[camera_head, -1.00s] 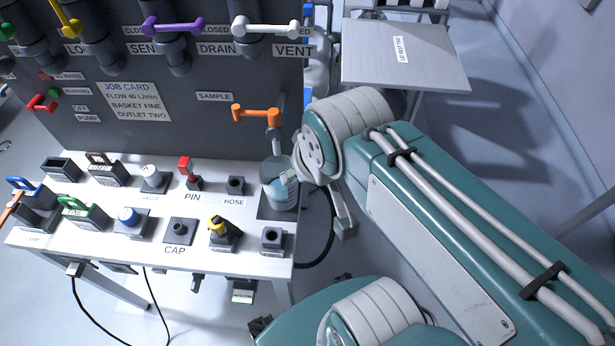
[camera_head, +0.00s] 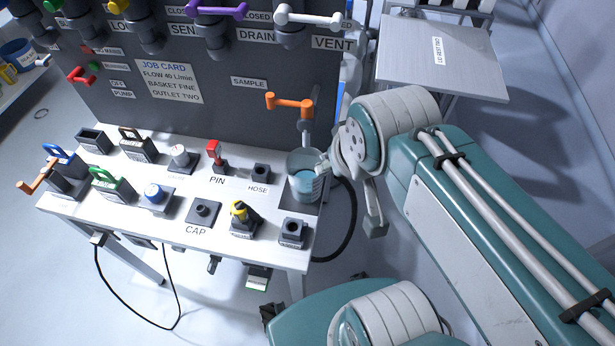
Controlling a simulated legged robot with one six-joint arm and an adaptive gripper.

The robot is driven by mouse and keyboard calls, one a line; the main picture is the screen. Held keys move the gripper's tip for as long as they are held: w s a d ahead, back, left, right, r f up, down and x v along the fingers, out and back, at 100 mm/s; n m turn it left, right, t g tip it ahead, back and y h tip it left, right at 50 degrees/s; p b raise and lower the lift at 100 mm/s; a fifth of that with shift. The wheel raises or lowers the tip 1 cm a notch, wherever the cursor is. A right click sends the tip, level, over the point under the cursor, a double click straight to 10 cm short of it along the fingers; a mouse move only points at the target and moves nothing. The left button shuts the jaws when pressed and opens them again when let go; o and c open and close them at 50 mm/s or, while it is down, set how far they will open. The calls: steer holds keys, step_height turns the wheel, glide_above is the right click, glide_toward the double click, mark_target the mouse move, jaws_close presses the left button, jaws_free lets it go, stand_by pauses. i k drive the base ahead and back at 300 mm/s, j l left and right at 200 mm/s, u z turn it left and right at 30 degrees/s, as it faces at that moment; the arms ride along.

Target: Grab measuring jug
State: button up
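The measuring jug (camera_head: 304,187) is a clear cup holding bluish liquid. It stands upright at the right end of the white bench, under the orange sample tap (camera_head: 290,104). My gripper (camera_head: 348,192) is just right of the jug. One finger points left at the jug's upper right rim; the other hangs down to the right, clear of the bench. The fingers look spread, with nothing seen between them. I cannot tell whether the near finger touches the jug. Any jug handle is hidden or too small to make out.
The white bench (camera_head: 128,222) carries several black holders with coloured-handled parts, left of the jug. The yellow-topped part (camera_head: 243,214) and a black socket block (camera_head: 292,232) are closest. A dark valve panel (camera_head: 215,90) rises behind. A grey tray (camera_head: 470,65) stands at back right.

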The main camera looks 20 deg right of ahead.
mark_target(306, 187)
steer(key=l+u, duration=1.3)
steer(key=k+l+u, duration=0.1)
steer(key=l, duration=0.35)
